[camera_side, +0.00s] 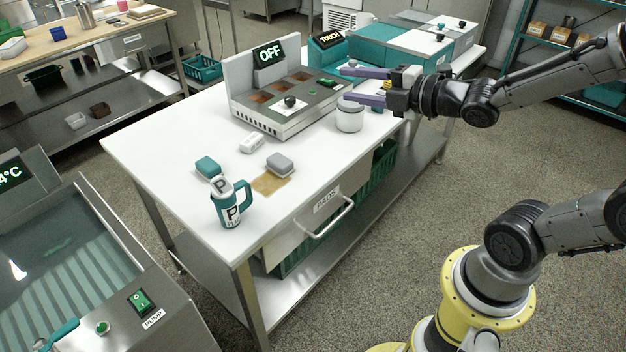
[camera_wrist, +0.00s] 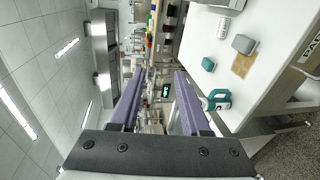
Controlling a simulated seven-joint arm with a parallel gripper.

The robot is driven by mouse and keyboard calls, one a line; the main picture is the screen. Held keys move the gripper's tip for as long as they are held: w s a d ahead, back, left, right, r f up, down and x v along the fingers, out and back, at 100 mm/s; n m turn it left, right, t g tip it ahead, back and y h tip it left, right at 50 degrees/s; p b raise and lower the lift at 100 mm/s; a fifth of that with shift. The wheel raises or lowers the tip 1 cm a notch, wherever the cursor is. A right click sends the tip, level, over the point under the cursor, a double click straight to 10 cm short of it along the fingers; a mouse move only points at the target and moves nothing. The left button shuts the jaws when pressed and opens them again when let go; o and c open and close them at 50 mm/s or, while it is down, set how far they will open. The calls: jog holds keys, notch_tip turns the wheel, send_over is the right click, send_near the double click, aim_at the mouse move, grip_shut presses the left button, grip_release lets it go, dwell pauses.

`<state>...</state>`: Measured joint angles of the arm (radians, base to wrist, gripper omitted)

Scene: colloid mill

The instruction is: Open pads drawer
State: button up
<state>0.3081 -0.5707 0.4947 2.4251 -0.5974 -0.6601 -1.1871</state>
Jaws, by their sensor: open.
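The pads drawer (camera_side: 301,227) sits under the white tabletop, with a light front, a label reading "PADS" and a silver bar handle (camera_side: 330,218). The drawer looks shut. Its labelled front (camera_wrist: 310,48) shows in part at the right edge of the wrist view. My gripper (camera_side: 345,84) has two purple fingers, spread apart and empty. It is above the table's far right part, near a grey-lidded jar, well above and beyond the drawer handle. In the wrist view my gripper (camera_wrist: 158,75) points across the room, with the tabletop to the right.
Floor before the drawer is clear.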

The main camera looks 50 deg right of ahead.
aim_at(337, 217)
jog(key=s+a+r+m+g+h, duration=0.15)
jog(key=s+m+g, duration=0.25)
jog(key=s+m, duration=0.5)
jog(key=s+a+f+m+g, duration=0.1)
jog(key=s+f+m+g, duration=0.4)
jog(key=s+m, duration=0.4)
jog(key=shift+a+f+g+y, duration=0.3)
jog(key=shift+a+g+y, duration=0.05)
jog(key=shift+g, duration=0.05)
jog(key=shift+s+f+m, duration=0.15)
jog(key=shift+s+m, duration=0.25)
notch_tip(337, 217, up, 5)
jog(key=w+d+r+n+t+h, duration=0.3)
jog(key=w+d+n+t+h, duration=0.35)
jog(key=w+d+n, duration=0.7)
jog(key=s+a+f+n+t+y, duration=0.1)
jog(key=a+f+n+t+y, duration=0.25)
jog(key=y, duration=0.35)
notch_tip(337, 217, down, 46)
jog(key=shift+n+h, duration=0.25)
jog(key=shift+n, duration=0.15)
jog(key=w+f, duration=0.1)
jog(key=w, duration=0.8)
jog(key=w+f, duration=0.1)
jog(key=w, duration=0.3)
jog(key=shift+w+d+f, duration=0.2)
jog(key=shift+d+f, duration=0.05)
jog(key=shift+f, duration=0.1)
